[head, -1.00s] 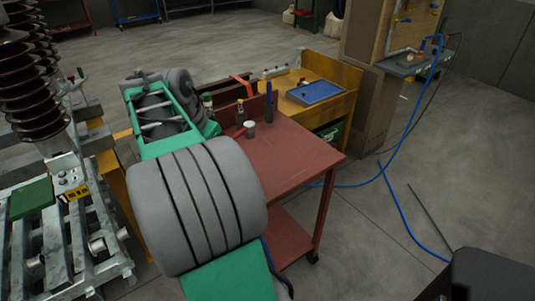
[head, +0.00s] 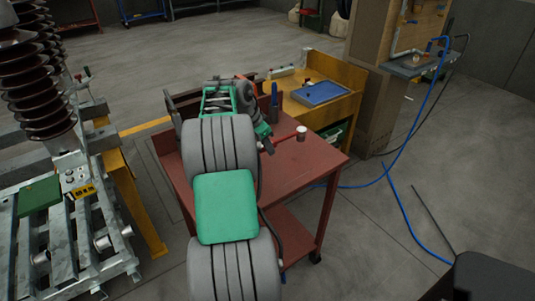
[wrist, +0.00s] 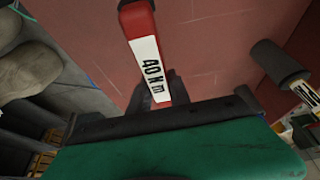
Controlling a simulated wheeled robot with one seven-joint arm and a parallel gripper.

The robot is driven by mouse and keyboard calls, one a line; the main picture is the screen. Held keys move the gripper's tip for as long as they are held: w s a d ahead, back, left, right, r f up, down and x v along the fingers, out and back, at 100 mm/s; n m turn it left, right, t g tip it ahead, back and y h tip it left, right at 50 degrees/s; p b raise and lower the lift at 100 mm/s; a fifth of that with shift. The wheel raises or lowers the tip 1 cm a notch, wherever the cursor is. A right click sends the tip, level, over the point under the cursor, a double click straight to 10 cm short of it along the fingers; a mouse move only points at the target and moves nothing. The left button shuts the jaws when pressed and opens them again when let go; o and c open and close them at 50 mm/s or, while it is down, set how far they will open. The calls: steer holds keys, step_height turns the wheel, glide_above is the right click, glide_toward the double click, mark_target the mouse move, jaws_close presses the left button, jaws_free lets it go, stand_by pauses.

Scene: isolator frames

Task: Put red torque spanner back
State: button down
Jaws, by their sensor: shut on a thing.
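The red torque spanner (wrist: 142,40) has a white label reading "40 Nm". In the wrist view my gripper (wrist: 160,96) is shut on it, and it points away over a red-brown surface. In the head view my gripper (head: 267,144) is small and dark at the end of my arm, over the red-brown trolley (head: 300,170). A thin red piece of the spanner (head: 284,138) shows to its right, with a small pale cylinder (head: 301,133) at its end. I cannot tell whether the cylinder is joined to it, or whether the spanner touches the trolley top.
Another tool with a black grip (wrist: 282,66) and white label lies at the right in the wrist view. Behind is a yellow bench (head: 345,75) with a blue tray (head: 320,93). The trolley's front right is clear.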

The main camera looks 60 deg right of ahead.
steer(key=shift+w+a+x, duration=0.1)
steer(key=shift+w+x, duration=0.05)
steer(key=shift+x, duration=0.75)
steer(key=shift+w+a+x, duration=0.15)
steer(key=shift+x, duration=0.8)
steer(key=shift+f, duration=0.2)
